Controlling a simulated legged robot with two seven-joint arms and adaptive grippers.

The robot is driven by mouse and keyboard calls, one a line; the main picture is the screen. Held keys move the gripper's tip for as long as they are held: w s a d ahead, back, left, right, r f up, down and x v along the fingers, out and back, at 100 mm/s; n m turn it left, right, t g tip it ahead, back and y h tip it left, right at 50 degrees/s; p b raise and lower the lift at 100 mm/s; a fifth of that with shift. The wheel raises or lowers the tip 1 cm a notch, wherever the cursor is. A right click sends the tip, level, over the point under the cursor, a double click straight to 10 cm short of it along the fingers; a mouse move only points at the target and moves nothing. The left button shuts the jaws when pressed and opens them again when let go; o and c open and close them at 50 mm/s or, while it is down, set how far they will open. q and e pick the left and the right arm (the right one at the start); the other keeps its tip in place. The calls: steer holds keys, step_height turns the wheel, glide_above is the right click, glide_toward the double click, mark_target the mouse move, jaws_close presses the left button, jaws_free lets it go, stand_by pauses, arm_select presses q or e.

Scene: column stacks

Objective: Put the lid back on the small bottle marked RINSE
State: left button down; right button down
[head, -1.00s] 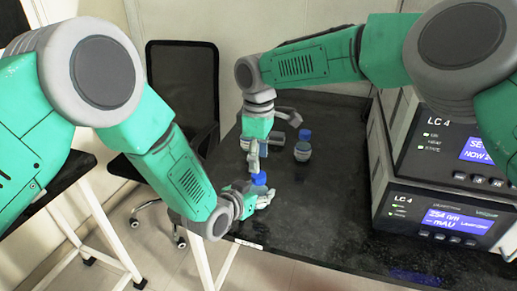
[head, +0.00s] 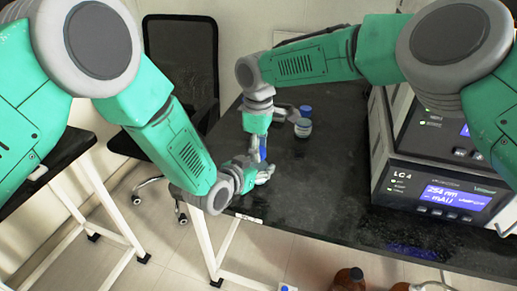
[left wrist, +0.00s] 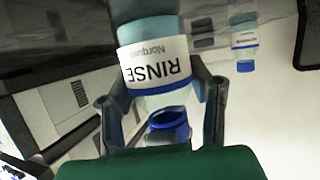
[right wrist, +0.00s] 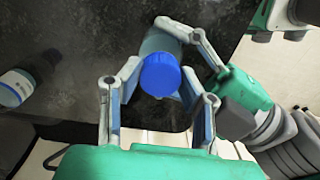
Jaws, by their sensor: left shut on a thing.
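The small bottle marked RINSE (left wrist: 150,65) is in the left wrist view, its label upside down there. My left gripper (head: 262,173) is shut on this bottle above the bench. The blue lid (right wrist: 160,75) is at the bottle's mouth, and it also shows in the left wrist view (left wrist: 168,122). I cannot tell whether it is fully seated. My right gripper (right wrist: 158,100) points down over the bottle, with its fingers on either side of the lid. Gaps show between these fingers and the lid, so it looks open.
Another blue-capped bottle (head: 303,129) stands behind on the black bench (head: 330,185). Stacked instruments with lit displays (head: 440,195) stand at the right. The bench between is clear. Brown bottles (head: 350,279) are low at the front. A black chair (head: 180,80) is at the back left.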

steer(key=c, duration=1)
jaws_free()
steer(key=shift+r, duration=0.1)
steer(key=r, duration=1.1)
steer(key=shift+w+r, duration=0.2)
steer(key=shift+r, duration=0.2)
arm_select(q)
steer(key=c, duration=0.7)
jaws_free()
